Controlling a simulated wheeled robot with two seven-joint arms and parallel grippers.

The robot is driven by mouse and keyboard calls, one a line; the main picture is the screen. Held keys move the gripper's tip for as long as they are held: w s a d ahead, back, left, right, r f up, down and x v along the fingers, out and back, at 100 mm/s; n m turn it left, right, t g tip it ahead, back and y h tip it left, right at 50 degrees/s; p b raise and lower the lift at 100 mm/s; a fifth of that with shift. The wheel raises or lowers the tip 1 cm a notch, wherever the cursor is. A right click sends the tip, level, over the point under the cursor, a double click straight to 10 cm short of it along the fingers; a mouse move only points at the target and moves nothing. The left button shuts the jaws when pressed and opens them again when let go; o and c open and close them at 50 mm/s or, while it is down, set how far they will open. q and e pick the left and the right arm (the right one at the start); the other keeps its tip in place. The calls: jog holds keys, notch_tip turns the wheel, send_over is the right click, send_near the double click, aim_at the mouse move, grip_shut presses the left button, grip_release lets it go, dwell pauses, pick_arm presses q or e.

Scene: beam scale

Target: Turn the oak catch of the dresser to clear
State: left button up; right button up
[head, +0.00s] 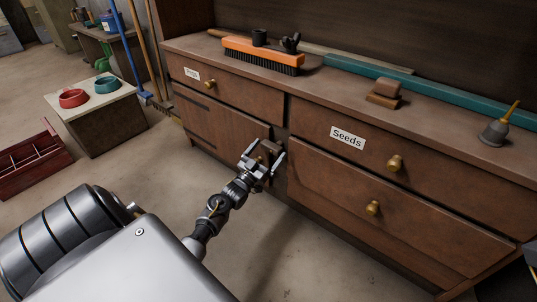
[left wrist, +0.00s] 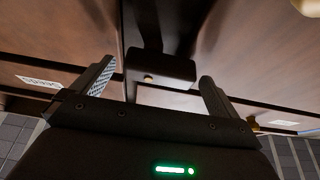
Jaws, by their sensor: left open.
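The wooden dresser (head: 225,122) has the catch (head: 270,148) low on its front, near the upright between the left door and the right drawers. In the left wrist view the catch (left wrist: 160,67) is a dark block lying crosswise, with a small brass screw head (left wrist: 148,78). My left gripper (head: 263,161) is in front of the catch, its fingers apart. In the left wrist view the open left gripper (left wrist: 158,76) has one finger at each side of the block, with gaps showing. The fingers partly hide the catch in the head view. My right gripper is not in view.
Brass knobs (head: 395,163) stick out from the drawers, one labelled Seeds (head: 348,138). A red crate (head: 35,160) stands at the left. Floor before the dresser is clear.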

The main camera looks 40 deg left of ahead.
pick_arm(q)
jog(key=shift+w+r, duration=0.15)
jog(key=shift+w, duration=0.15)
